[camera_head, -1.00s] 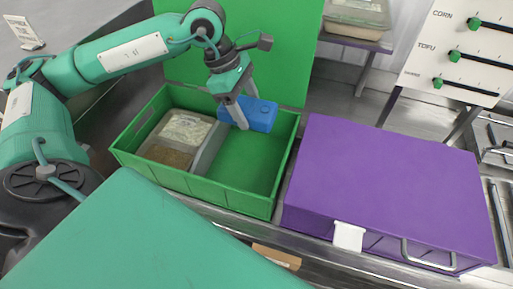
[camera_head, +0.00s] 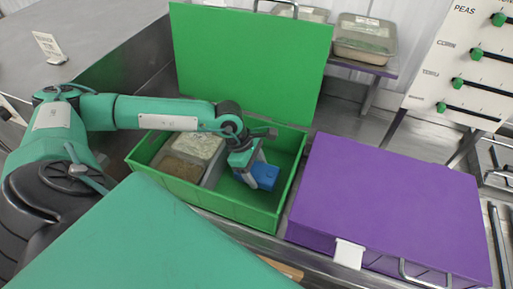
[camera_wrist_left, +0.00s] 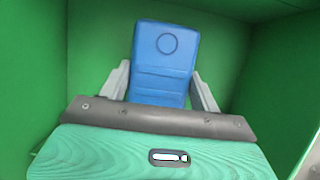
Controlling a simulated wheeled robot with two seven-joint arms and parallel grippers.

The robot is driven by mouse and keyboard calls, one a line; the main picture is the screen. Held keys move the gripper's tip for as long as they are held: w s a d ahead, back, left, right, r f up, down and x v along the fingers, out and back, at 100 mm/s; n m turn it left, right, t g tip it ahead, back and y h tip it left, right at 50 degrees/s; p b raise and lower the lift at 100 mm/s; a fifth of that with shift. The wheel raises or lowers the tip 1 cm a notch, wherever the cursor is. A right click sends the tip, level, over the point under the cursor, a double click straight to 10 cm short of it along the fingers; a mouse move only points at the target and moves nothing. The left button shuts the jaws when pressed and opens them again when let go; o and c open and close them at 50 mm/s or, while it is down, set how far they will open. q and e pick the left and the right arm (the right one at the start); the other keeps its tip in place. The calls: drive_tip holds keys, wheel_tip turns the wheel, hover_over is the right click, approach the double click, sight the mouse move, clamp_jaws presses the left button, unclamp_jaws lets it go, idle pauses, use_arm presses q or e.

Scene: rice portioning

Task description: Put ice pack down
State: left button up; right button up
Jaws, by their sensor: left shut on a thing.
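The blue ice pack (camera_head: 265,174) is inside the right compartment of the green box (camera_head: 240,206), low near its floor. My left gripper (camera_head: 256,178) is shut on the ice pack. In the left wrist view the ice pack (camera_wrist_left: 165,62) sits between the two grey fingers of my left gripper (camera_wrist_left: 160,88), with green walls around. I cannot tell whether the ice pack touches the box floor. My right gripper is not in view.
Food containers (camera_head: 190,155) fill the left compartment of the green box. Its green lid (camera_head: 250,65) stands open behind. A closed purple box (camera_head: 390,195) stands to the right. Lidded trays (camera_head: 363,40) rest on a shelf at the back.

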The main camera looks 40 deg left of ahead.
use_arm(q)
drive_tip(key=shift+f, duration=0.95)
drive_tip(key=o, duration=0.8)
drive_tip(key=shift+f, duration=0.2)
drive_tip(key=shift+c, duration=0.2)
drive_tip(key=o, duration=0.4)
drive_tip(key=shift+o, duration=0.2)
drive_tip(key=shift+r, duration=0.1)
drive_tip(key=shift+r, duration=0.3)
drive_tip(key=p+v, duration=0.5)
drive_tip(key=v, duration=0.6)
drive_tip(key=shift+s+a+r, duration=0.1)
drive_tip(key=shift+a+r, duration=0.1)
drive_tip(key=shift+r, duration=0.05)
